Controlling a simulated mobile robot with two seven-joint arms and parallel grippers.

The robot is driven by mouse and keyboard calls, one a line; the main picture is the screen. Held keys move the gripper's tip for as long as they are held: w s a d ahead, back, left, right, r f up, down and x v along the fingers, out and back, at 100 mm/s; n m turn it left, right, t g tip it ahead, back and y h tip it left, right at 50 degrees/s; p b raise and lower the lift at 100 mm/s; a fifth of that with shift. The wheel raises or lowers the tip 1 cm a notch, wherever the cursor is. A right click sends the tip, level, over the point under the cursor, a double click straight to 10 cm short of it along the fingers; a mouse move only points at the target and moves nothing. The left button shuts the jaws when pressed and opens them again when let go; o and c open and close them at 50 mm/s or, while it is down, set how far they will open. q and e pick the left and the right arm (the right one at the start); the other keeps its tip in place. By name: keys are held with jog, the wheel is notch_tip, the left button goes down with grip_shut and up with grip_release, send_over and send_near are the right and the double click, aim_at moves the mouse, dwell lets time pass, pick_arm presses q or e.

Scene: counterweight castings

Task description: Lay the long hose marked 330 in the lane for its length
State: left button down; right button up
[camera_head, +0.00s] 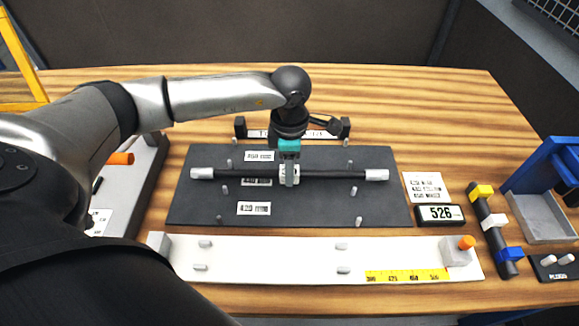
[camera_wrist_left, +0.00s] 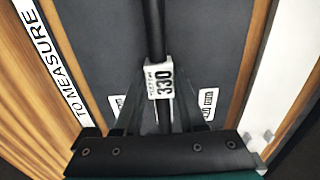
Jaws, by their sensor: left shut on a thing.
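The long black hose (camera_head: 332,173) has pale ends and spans left to right over the dark lane mat (camera_head: 300,212). Its white tag (camera_wrist_left: 161,80) reads 330 in the left wrist view. My left gripper (camera_head: 289,178) points down and is shut on the hose near its middle, at the tag. The mat has short grey pegs and white lane labels. The front label (camera_head: 254,208) seems to read 420; the back label (camera_head: 259,156) is too blurred to read surely. The middle label (camera_head: 257,181) is partly hidden by the hose. I cannot tell whether the hose touches the mat. My right gripper is out of view.
A white board (camera_head: 290,262) with pegs and a yellow scale (camera_head: 407,276) lies in front. A rack marked TO MEASURE (camera_wrist_left: 53,57) stands behind the mat.

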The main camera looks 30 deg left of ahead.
pick_arm(q)
jog(key=shift+f+b, duration=0.35)
jog(key=shift+f, duration=0.05)
jog(key=shift+c, duration=2)
grip_release()
jog(key=shift+r+p, duration=2.55)
jog(key=shift+r, duration=1.05)
jog(key=shift+f, duration=0.1)
